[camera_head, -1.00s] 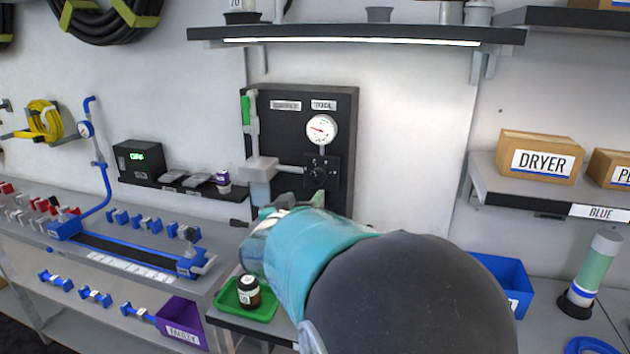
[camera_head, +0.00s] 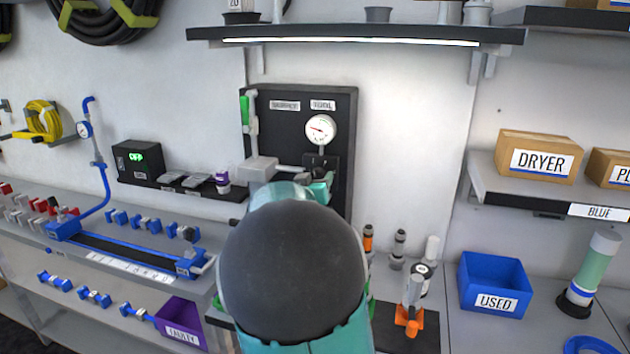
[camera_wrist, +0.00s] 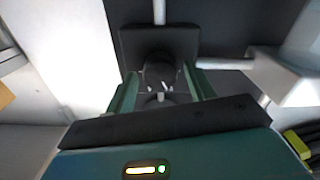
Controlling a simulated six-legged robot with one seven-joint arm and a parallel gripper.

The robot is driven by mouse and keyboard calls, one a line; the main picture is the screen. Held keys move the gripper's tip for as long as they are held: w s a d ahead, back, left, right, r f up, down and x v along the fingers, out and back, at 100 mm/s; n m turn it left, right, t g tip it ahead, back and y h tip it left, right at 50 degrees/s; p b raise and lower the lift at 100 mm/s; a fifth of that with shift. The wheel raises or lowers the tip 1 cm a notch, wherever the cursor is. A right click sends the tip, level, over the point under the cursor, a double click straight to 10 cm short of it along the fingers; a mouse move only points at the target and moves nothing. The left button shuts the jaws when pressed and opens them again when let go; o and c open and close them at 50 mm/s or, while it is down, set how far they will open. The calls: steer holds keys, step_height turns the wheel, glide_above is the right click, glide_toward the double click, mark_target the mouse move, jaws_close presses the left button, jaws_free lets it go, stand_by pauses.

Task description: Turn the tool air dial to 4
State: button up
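The tool air dial (camera_wrist: 158,69) is a dark round knob on a black square plate (camera_wrist: 152,40) in the wrist view. My gripper (camera_wrist: 160,76) has its two teal fingers apart, one on each side of the knob. Clear contact with the knob does not show. In the head view the plate (camera_head: 311,160) sits below the round white gauge (camera_head: 320,129) with a red needle pointing left and slightly up. The TOOL label (camera_head: 323,105) is above the gauge. My arm and gripper hide most of the knob there, and its setting cannot be read.
A grey valve block (camera_head: 260,169) with a green-handled lever (camera_head: 245,109) stands left of the dial on the dark panel (camera_head: 340,115). A lit shelf (camera_head: 380,36) hangs above. Bottles and an orange stand (camera_head: 408,318) are on the bench at right, beside a blue USED bin (camera_head: 494,283).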

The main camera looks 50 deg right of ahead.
steer(key=c, duration=0.8)
steer(key=shift+m, duration=0.3)
steer(key=m, duration=0.9)
steer(key=o, duration=1)
